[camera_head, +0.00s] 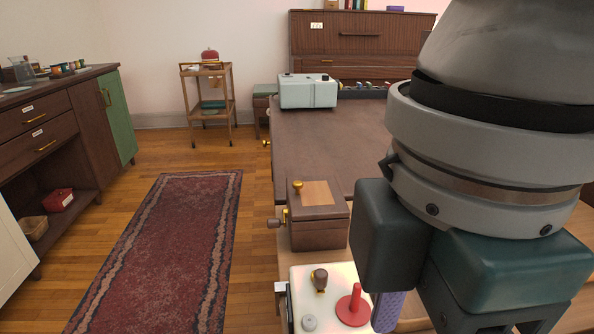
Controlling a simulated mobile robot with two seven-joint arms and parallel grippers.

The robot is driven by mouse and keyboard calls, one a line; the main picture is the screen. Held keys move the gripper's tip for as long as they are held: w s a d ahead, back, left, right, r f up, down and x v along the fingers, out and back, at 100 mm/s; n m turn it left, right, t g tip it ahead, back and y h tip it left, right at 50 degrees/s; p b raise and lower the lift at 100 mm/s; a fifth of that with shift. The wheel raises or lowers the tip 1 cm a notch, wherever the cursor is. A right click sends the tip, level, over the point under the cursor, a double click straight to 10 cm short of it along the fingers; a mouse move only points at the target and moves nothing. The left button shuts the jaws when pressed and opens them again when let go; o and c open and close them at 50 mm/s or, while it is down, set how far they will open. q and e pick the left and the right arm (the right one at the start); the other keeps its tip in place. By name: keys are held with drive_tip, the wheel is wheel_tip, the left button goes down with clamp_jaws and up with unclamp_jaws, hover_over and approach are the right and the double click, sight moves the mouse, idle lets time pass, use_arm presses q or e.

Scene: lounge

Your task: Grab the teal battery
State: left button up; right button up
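I cannot make out a teal battery in this view; my arm hides much of the right side. My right gripper (430,265) hangs large and close at the right, over the near part of the table. Its dark green parts show, but its fingertips are not clear, so I cannot tell whether it is open or shut. A purple textured thing (388,312) shows just below it, partly hidden; I cannot tell whether they touch. My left gripper is not in view.
A wooden box (317,231) with a brass knob and a white board (330,275) bearing a red peg (353,306) stand left of the gripper. A pale green appliance (308,91) is at the back. The brown tabletop (325,140) between is mostly clear. A rug (165,255) lies left.

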drive_tip(key=f, duration=0.2)
drive_tip(key=s+f+b, duration=0.1)
drive_tip(key=f, duration=0.1)
drive_tip(key=shift+d, duration=0.15)
wheel_tip(320, 180, down, 6)
drive_tip(key=shift+r+b, duration=0.15)
drive_tip(key=shift+b, duration=0.95)
drive_tip(key=shift+w+r, duration=0.1)
drive_tip(key=shift+c, duration=0.7)
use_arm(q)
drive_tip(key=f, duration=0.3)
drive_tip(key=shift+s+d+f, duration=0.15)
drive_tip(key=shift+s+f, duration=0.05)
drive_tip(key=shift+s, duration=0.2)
use_arm(e)
clamp_jaws()
